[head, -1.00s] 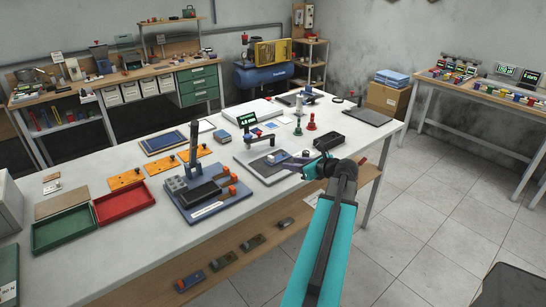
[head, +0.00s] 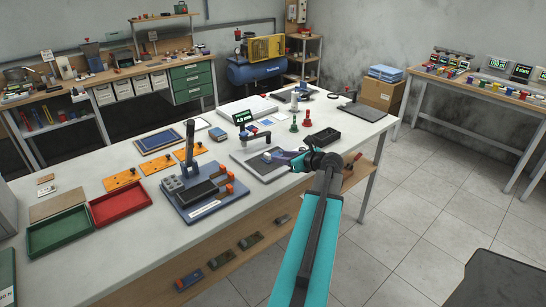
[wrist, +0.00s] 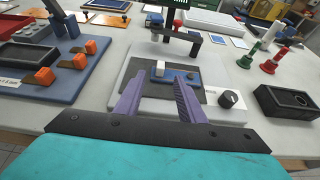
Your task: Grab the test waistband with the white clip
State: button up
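A small white clip (wrist: 160,69) stands on a blue strip-like piece (wrist: 178,77), which looks like the test waistband. They lie on the dark pad of a pale test stand (wrist: 222,112) with a black knob. In the head view the white clip (head: 267,156) is small, and my gripper partly hides the blue piece. My gripper (wrist: 158,84) has two purple fingers, spread apart with nothing visibly held between them. In the head view my gripper (head: 283,155) is over the stand's right part.
A grey post with an overhanging arm (wrist: 175,35) rises behind the pad. A black tray (wrist: 290,102) and red and green cone-shaped pieces (wrist: 246,60) are right. A blue fixture with orange-handled parts (head: 197,190) is left. Red (head: 124,204) and green (head: 58,232) trays lie farther left.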

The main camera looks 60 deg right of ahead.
aim_at(269, 155)
jog(key=shift+p+x, duration=0.5)
jog(key=shift+x, duration=2.2)
jog(key=shift+w, duration=0.1)
jog(key=shift+w+d+f+p, duration=0.15)
jog(key=shift+w+d+p, duration=0.1)
jog(key=shift+w+p, duration=0.35)
jog(key=shift+p+x, duration=0.7)
jog(key=shift+x, duration=1.15)
jog(key=shift+s+f, duration=0.1)
jog(key=shift+f, duration=0.05)
grip_shut()
